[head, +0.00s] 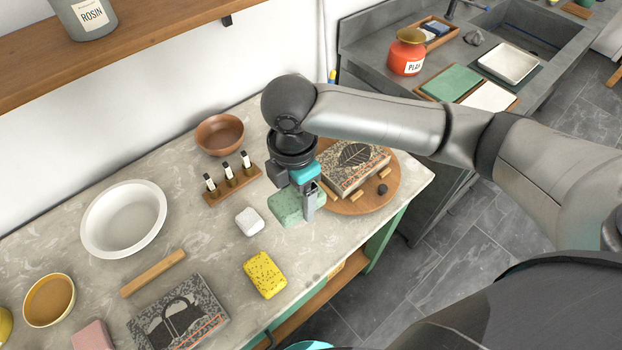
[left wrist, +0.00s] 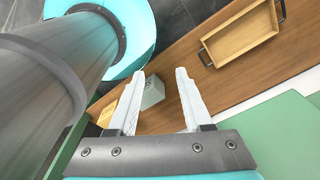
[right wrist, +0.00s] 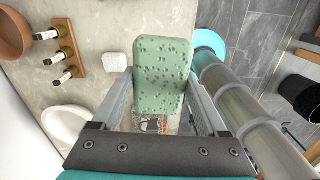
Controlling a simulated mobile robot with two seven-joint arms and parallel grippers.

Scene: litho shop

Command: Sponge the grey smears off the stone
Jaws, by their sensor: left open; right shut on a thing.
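My right gripper (head: 306,203) is shut on a green sponge (head: 284,207), low over the pale stone bench top (head: 215,265). The sponge fills the space between the fingers in the right wrist view (right wrist: 162,75). I cannot tell whether it touches the bench. A printed stone slab (head: 352,170) with a leaf picture lies on a round wooden board, partly behind the gripper. Another printed slab (head: 178,318) lies at front left. My left gripper (left wrist: 160,75) is open and empty above a wooden shelf.
A white block (head: 249,222), a rack of small bottles (head: 232,184), a brown bowl (head: 220,134) and a white basin (head: 124,219) stand left of the right gripper. A wooden bar (head: 153,273) lies near the basin. The left wrist view shows a wooden tray (left wrist: 207,58) and a grey-green block (left wrist: 153,92).

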